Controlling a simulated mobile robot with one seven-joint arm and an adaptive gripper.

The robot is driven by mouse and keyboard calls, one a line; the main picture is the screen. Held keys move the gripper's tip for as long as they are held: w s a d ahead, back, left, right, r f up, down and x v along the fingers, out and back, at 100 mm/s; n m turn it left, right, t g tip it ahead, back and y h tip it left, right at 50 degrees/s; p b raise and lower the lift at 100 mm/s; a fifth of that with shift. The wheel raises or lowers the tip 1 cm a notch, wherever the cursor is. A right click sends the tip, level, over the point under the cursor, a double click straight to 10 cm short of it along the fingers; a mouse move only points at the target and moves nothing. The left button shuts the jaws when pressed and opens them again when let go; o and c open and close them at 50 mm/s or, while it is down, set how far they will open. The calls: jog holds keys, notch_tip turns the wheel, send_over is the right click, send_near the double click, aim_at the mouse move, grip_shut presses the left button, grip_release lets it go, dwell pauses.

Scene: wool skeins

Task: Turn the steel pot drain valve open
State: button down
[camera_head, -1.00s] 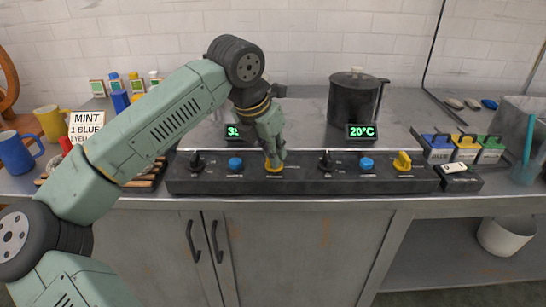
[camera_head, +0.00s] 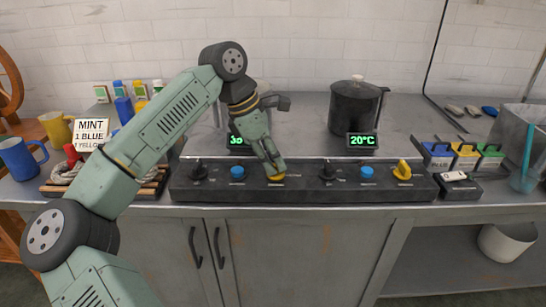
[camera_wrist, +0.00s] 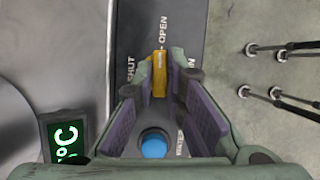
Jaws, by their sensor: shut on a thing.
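The yellow drain valve handle (camera_head: 277,177) is on the front of the dark control panel, left of its middle. In the wrist view the yellow handle (camera_wrist: 159,74) is between my fingertips, its long side along the panel and its far end toward the OPEN label (camera_wrist: 163,38). The SHUT label (camera_wrist: 130,72) is to its left. My gripper (camera_head: 274,170) is shut on the handle, and my forearm leans to the left above it. The steel pot is largely hidden behind my arm in the head view.
A dark lidded pot (camera_head: 352,108) stands at the back right, with a second yellow valve (camera_head: 402,170) in front. Blue buttons (camera_head: 367,171) and black knobs (camera_head: 327,170) line the panel. Mugs (camera_head: 20,157) are at left; coloured-lidded boxes (camera_head: 464,153) are at right.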

jog(key=shift+m, duration=0.5)
jog(key=c, duration=1.6)
grip_release()
jog(key=shift+d+f, duration=0.1)
jog(key=shift+c, duration=0.2)
jog(key=v, duration=1.2)
jog(key=shift+w, duration=0.25)
jog(key=shift+d, duration=0.1)
